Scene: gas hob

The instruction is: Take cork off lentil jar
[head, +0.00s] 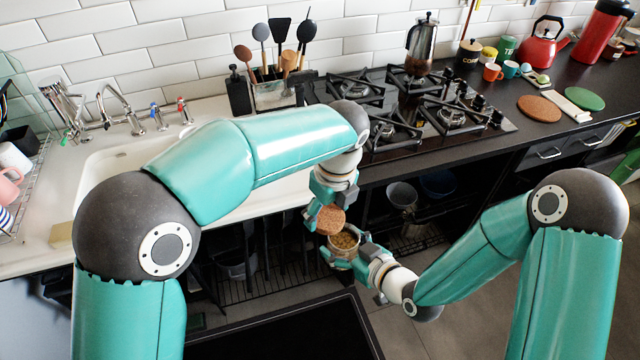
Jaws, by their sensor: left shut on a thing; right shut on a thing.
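The lentil jar (343,242) is a small clear jar with brownish lentils showing at its open mouth. My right gripper (345,252) is shut on the jar and holds it in front of the counter, above the floor. The cork (330,219) is a brown round stopper just above and to the left of the jar's mouth, apart from the opening in this view. My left gripper (324,210) is shut on the cork from above. Parts of the jar's sides are hidden by my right gripper's fingers.
The gas hob (425,110) with a moka pot (420,45) is behind. The sink (110,160) lies left, beside a utensil holder (277,95). Below the counter is an open shelf with a metal pot (402,195). A dark flat surface (285,335) is in front.

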